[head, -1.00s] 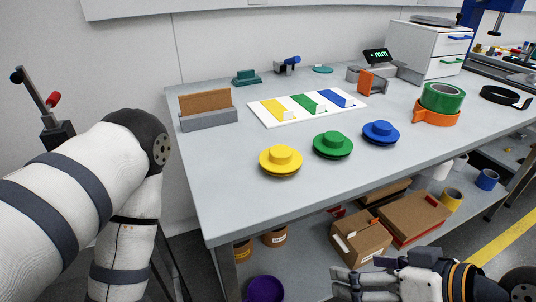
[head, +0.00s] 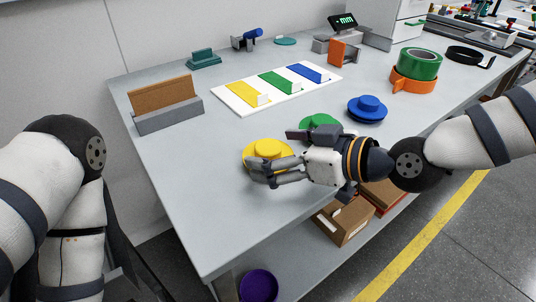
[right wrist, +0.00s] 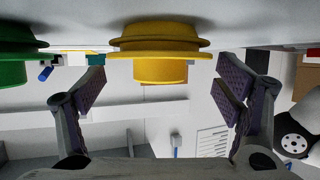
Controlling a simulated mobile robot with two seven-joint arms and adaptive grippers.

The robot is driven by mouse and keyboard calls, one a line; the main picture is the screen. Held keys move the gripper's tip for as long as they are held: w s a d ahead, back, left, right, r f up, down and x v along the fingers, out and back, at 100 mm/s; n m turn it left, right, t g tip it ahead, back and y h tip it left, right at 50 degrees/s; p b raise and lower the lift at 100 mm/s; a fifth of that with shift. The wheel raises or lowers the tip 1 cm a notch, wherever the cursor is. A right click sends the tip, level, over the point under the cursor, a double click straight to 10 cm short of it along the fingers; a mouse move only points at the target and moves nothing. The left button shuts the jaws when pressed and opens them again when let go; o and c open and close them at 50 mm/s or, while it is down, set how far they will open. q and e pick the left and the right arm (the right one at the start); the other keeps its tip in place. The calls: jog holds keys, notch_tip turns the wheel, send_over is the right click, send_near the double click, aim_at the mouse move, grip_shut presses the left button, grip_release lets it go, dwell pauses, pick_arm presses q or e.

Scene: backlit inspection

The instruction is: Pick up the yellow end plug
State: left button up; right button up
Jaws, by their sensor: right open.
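The yellow end plug (head: 267,150), a round flanged disc with a raised knob, sits on the grey bench near its front edge. My right gripper (head: 256,170) is over the bench at the plug's near side and hides part of its rim. In the right wrist view, which looks upside down, the yellow plug (right wrist: 160,48) shows ahead of the open fingers (right wrist: 162,88), its knob roughly centred between them. Nothing is held. Whether a finger touches the plug cannot be told. My left arm is at the left; its gripper is out of frame.
A green plug (head: 318,121), partly hidden by my right gripper, and a blue plug (head: 367,110) stand to the right. A white board (head: 232,98) with coloured strips lies behind. A grey holder (head: 168,120) stands left. The bench left of the yellow plug is clear.

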jog(key=x, duration=0.2)
jog(key=shift+w+a+f, duration=0.15)
jog(key=c, duration=0.7)
